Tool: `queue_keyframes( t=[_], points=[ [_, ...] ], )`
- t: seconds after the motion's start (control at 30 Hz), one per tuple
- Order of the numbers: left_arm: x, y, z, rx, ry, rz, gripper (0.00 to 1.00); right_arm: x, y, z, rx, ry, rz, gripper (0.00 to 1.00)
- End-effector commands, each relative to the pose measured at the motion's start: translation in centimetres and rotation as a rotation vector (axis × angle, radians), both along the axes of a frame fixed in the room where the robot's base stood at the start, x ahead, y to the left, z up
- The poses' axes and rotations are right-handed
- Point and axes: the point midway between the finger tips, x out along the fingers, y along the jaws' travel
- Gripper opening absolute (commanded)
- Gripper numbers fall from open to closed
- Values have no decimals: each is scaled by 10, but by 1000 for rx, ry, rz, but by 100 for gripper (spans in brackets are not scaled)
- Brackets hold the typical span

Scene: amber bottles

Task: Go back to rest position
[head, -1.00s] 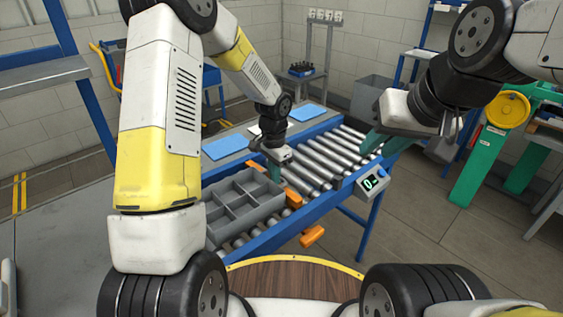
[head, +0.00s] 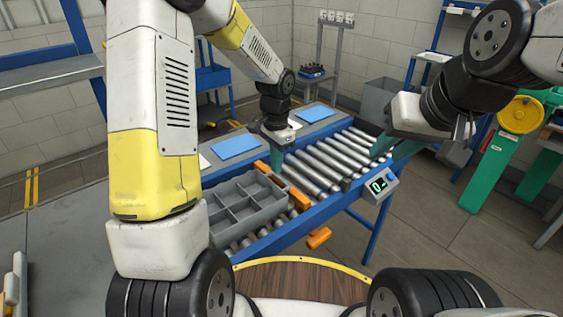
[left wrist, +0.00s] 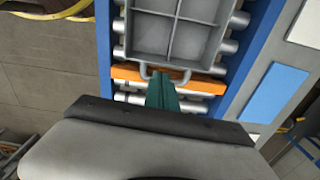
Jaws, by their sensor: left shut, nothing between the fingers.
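My left gripper (head: 277,160) hangs over the roller conveyor, just beyond the far side of the grey divided crate. Its green fingers are together with nothing between them. They also show in the left wrist view (left wrist: 163,92), close together beside the crate's handle and over the orange bar. My right gripper (head: 400,150) is over the right end of the conveyor, near the display. A teal finger shows, but whether its jaws are apart is unclear.
The grey crate (head: 226,185) has empty compartments and sits on the conveyor (head: 318,166) by orange bars (head: 297,199). Blue mats (head: 236,146) lie on the ledge behind. A display box (head: 379,186) is at the conveyor's front edge. A rack of dark bottles (head: 312,71) stands at the back.

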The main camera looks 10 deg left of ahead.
Motion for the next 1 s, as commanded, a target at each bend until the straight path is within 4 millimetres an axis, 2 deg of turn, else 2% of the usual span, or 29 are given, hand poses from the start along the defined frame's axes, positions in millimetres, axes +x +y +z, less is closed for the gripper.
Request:
queue_keyframes(
  t=[0.17, 0.27, 0.37, 0.5, 0.7, 0.87, 1.0],
  points=[
    [-3, 3, 21, 0, -13, 17, 0, 0, 0, 0, 0, 0, 0, 29],
    [-12, 10, 45, -2, -47, 65, 0, 0, 0, 0, 0, 0, 0, 29],
    [-29, 19, 78, -14, -101, 144, 0, 0, 0, 0, 0, 0, 0, 29],
    [-63, 34, 124, -50, -183, 278, 0, 0, 0, 0, 0, 0, 0, 29],
    [-117, 48, 172, -142, -293, 467, 0, 0, 0, 0, 0, 0, 0, 29],
    [-161, 55, 195, -245, -367, 606, 0, 0, 0, 0, 0, 0, 0, 29],
    [-191, 57, 204, -330, -410, 698, 0, 0, 0, 0, 0, 0, 0, 29]
  ],
)
